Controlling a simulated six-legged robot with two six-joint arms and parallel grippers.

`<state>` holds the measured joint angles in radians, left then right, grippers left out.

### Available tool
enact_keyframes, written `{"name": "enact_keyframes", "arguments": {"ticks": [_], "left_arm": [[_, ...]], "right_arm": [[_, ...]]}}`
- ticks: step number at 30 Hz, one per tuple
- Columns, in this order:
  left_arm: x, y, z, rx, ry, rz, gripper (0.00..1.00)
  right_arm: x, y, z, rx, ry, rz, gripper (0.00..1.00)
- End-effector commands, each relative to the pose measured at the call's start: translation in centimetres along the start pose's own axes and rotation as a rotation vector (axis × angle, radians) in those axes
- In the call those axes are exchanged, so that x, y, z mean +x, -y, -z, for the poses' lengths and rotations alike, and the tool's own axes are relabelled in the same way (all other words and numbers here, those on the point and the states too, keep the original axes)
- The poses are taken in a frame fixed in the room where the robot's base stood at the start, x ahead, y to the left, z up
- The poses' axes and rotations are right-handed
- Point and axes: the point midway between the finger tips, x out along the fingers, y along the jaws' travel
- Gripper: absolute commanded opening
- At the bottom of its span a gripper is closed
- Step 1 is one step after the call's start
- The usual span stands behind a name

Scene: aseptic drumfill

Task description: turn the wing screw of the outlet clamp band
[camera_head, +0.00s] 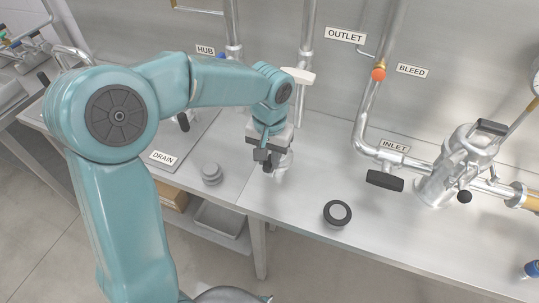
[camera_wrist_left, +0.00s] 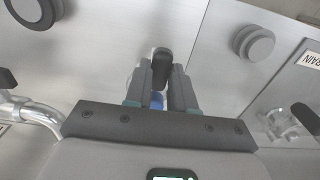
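My left gripper (camera_head: 268,160) points down over the middle of the bench, beside a small metal fitting (camera_head: 283,164) that it partly covers. In the left wrist view the two fingers (camera_wrist_left: 160,85) stand a little apart. A dark, rounded piece (camera_wrist_left: 161,62) shows at their tips, possibly the wing screw; whether they press on it I cannot tell. A bit of blue (camera_wrist_left: 157,100) shows between the fingers. The clamp band cannot be made out behind the gripper. The OUTLET label (camera_head: 345,35) is on the back wall. My right gripper is not in view.
A grey stepped knob (camera_head: 211,174) and a black-rimmed round cap (camera_head: 337,213) stand on the bench (camera_head: 300,205). The inlet pipework with a black handle (camera_head: 385,180) and a metal valve body (camera_head: 455,170) are on the right. A vertical pipe (camera_head: 306,40) rises behind the gripper.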

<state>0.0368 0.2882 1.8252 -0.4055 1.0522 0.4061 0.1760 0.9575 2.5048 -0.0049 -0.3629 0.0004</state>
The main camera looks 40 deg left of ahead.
Motion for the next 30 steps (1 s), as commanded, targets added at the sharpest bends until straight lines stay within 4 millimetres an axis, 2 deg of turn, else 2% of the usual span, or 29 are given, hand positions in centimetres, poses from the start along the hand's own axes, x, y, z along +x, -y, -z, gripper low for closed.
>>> {"name": "enact_keyframes", "arguments": {"ticks": [1,2,14,20,30], "left_arm": [[-0.01,0.00,0.00,0.000,0.000,0.000,0.07],[-0.01,-0.01,0.00,0.000,0.000,0.000,0.00],[-0.03,0.00,0.00,0.053,0.000,0.000,0.00],[-0.06,0.00,0.01,0.178,0.000,0.000,0.00],[-0.10,-0.02,0.01,0.493,0.000,0.000,0.00]], "right_arm": [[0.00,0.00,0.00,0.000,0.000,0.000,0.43],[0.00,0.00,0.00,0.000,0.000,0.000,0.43],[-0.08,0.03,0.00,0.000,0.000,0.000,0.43],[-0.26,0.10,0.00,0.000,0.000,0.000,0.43],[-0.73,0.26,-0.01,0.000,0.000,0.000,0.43]]}}
